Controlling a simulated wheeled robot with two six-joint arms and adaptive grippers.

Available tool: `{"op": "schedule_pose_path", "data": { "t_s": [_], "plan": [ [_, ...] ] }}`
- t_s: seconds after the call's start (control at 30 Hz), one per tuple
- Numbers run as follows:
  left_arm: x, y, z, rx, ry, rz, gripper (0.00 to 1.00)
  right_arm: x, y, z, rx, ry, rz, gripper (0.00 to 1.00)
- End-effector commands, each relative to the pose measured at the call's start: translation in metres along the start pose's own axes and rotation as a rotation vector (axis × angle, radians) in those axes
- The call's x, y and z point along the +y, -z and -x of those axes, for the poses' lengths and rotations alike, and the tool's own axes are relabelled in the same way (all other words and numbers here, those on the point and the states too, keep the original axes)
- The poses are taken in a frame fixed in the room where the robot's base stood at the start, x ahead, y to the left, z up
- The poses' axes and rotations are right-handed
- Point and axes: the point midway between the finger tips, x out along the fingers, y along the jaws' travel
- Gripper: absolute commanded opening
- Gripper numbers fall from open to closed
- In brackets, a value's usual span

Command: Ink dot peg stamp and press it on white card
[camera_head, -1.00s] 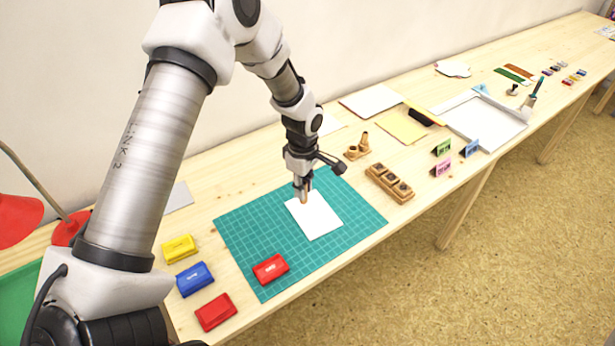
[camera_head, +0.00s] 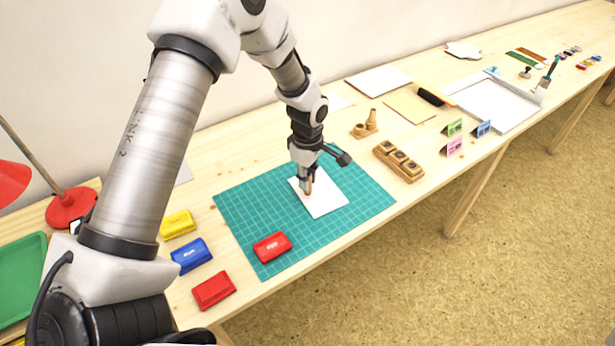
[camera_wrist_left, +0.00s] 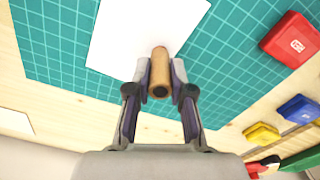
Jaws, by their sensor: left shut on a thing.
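My left gripper (camera_head: 307,188) is shut on a small wooden peg stamp (camera_wrist_left: 160,72), which stands roughly upright between the fingers. The peg is over the white card (camera_head: 324,200), near the card's edge. In the left wrist view the white card (camera_wrist_left: 120,35) lies beyond the peg; I cannot tell whether the peg's lower end touches it. The card lies flat on the green cutting mat (camera_head: 365,200), and the part of it that shows is blank. A red inkpad (camera_head: 272,247) sits on the mat, lid shut. My right gripper is not in view.
Yellow (camera_head: 178,223), blue (camera_head: 190,255) and red (camera_head: 213,290) inkpads stand left of the mat. A wooden stamp block (camera_head: 398,162) and a small wooden holder (camera_head: 365,125) are to the right. The mat's front right is clear.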

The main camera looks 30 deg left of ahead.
Motion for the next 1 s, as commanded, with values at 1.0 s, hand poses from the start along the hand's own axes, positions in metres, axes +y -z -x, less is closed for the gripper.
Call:
{"op": "schedule_pose_path", "data": {
  "t_s": [1.0],
  "plan": [
    [0.0002, 0.0, -0.0092, 0.0, 0.0, 0.0, 0.0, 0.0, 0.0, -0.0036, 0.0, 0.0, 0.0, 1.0]
  ]
}}
